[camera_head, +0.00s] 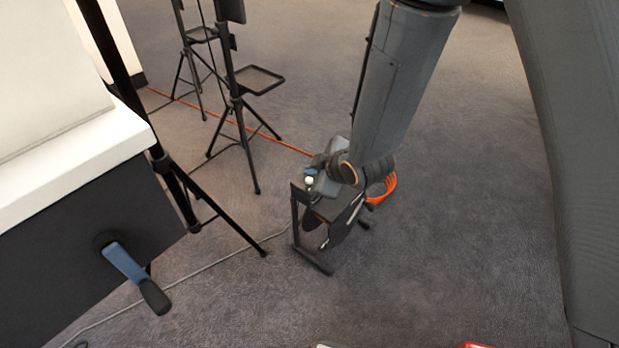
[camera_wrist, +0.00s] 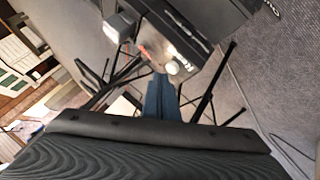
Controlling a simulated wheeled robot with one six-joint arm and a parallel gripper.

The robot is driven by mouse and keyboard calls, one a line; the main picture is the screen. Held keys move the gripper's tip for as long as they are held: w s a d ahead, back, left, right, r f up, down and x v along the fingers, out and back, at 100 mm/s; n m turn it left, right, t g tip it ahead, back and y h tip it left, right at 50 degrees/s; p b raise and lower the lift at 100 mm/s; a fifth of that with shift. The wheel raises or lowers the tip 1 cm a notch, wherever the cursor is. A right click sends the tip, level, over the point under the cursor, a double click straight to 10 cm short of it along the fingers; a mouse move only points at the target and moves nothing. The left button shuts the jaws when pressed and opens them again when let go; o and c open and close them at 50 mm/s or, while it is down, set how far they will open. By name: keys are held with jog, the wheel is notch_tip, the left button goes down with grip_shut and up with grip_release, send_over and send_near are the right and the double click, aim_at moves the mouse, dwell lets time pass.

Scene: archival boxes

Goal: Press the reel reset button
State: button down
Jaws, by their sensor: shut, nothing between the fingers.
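The cable reel (camera_head: 335,222) stands on the carpet in a dark frame, with orange cable showing at its right. A small white round knob (camera_head: 309,181), which looks like the reset button, sits at its top left. In the wrist view the white knob (camera_wrist: 172,67) is just beyond the fingertips, on or beside the dark housing (camera_wrist: 200,25). My gripper (camera_head: 311,171) is very near the knob, its blue fingers shut and empty. The shut fingers (camera_wrist: 161,80) also show in the wrist view. I cannot tell whether they touch the knob. My wrist hides part of the reel's top.
An orange cable (camera_head: 240,127) runs across the floor behind black tripod stands (camera_head: 238,100). A dark table with a white top (camera_head: 85,150) and a blue-black crank handle (camera_head: 135,275) is at left. A thin grey cable (camera_head: 200,272) lies on the floor. Carpet right of the reel is clear.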

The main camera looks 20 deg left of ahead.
notch_tip(320, 180, up, 6)
jog(key=p, duration=0.4)
jog(key=shift+f, duration=0.2)
dwell(0.5)
jog(key=s+d+r+m+g+h, duration=0.3)
jog(key=s+d+r+m, duration=0.4)
jog(key=s, duration=0.5)
jog(key=s+d+r+m+g+h, duration=0.3)
jog(key=s+d+r+m, duration=0.2)
jog(key=s+d+r, duration=0.5)
jog(key=s+d+r+m+p, duration=0.1)
jog(key=d+r+m+p, duration=0.2)
jog(key=d+r+p, duration=0.7)
jog(key=s+d+r+m+h+p, duration=0.1)
jog(key=d+r+m+p, duration=0.3)
jog(key=d+r+p, duration=0.5)
notch_tip(320, 180, up, 5)
jog(key=p, duration=1)
jog(key=shift+d, duration=0.4)
jog(key=shift+s+f, duration=0.1)
